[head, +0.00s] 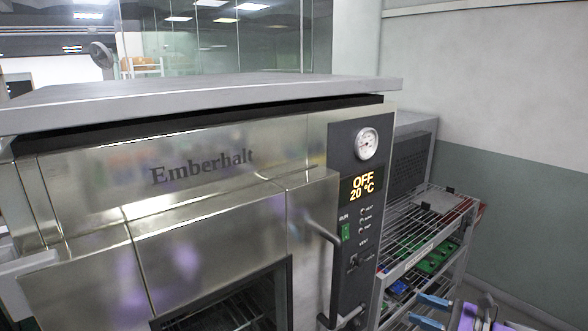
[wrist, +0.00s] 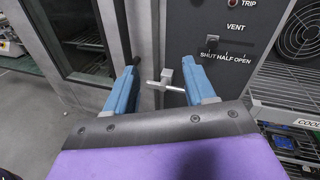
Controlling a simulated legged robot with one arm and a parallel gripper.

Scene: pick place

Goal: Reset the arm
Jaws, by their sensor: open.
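My gripper (head: 417,308) shows at the bottom right of the head view, with two blue fingers and a purple body. It stands in front of the lower part of a wire rack and to the right of the oven. In the wrist view my gripper (wrist: 162,82) is open, its blue fingers spread apart. A small metal T-shaped lever (wrist: 170,86) shows between the fingers, on the oven front; whether a finger touches it I cannot tell. I see nothing held.
A steel oven (head: 230,140) marked Emberhalt fills the left, its display reading OFF 20 °C. Its dark door handle (head: 333,255) sticks out close to my gripper. The wire rack (head: 425,215) with green boards stands at right. Grey floor lies right of the rack.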

